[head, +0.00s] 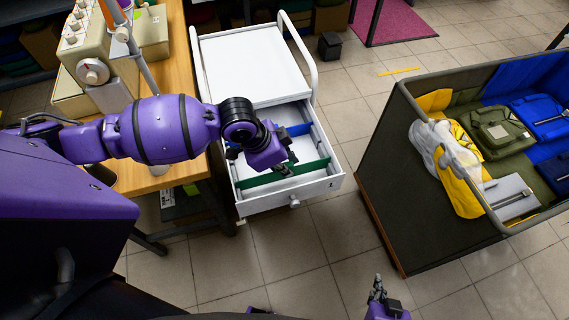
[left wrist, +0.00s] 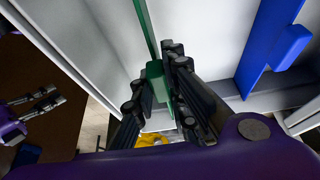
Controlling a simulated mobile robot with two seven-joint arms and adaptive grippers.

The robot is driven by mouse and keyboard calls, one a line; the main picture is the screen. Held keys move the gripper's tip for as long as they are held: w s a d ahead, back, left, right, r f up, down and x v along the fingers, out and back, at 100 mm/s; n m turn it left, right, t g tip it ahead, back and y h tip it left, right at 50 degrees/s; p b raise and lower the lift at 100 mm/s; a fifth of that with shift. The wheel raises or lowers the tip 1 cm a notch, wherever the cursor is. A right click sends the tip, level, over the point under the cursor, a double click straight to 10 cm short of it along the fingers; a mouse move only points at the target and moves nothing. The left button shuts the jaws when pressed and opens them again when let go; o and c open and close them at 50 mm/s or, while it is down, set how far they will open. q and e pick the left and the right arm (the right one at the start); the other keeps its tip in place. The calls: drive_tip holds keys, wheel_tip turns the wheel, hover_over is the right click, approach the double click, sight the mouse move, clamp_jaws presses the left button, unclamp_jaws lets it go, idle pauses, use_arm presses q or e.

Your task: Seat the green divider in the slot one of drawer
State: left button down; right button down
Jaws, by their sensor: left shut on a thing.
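The green divider (head: 312,166) spans the open drawer (head: 325,186) of the white cart, towards its front. My left gripper (head: 285,167) is shut on the green divider's raised tab, which shows between the fingers in the left wrist view (left wrist: 155,75). The divider looks upright in the drawer; its lower edge and the slots are hidden, so I cannot tell how deep it sits. A blue divider (head: 299,130) stands further back in the drawer; it also shows in the left wrist view (left wrist: 268,50). My right gripper (head: 378,290) is empty, away from the drawer, with its fingers apart.
The cart's white top (head: 250,62) and handle rail are behind the drawer. A wooden table (head: 178,45) with a sewing machine (head: 98,65) stands at left. A large dark bin (head: 410,185) with bagged items is at right. Tiled floor lies between cart and bin.

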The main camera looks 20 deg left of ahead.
use_arm(q)
drive_tip(key=shift+f, duration=0.55)
use_arm(e)
drive_tip(key=shift+s+f, duration=0.3)
drive_tip(key=shift+s, duration=0.05)
use_arm(q)
drive_tip(key=c, duration=1.7)
unclamp_jaws()
drive_tip(key=shift+o, duration=0.4)
drive_tip(key=o, duration=0.6)
drive_tip(key=shift+r, duration=0.1)
use_arm(e)
drive_tip(key=shift+w, duration=0.1)
use_arm(q)
drive_tip(key=shift+p+v, duration=0.6)
drive_tip(key=shift+v, duration=0.6)
drive_tip(key=shift+s+a+r+p, duration=0.15)
drive_tip(key=shift+r+p, duration=0.4)
drive_tip(key=shift+r, duration=0.65)
drive_tip(key=shift+v, duration=1)
use_arm(e)
drive_tip(key=w+r+t, duration=0.1)
drive_tip(key=w+r, duration=0.3)
drive_tip(key=shift+r, duration=0.3)
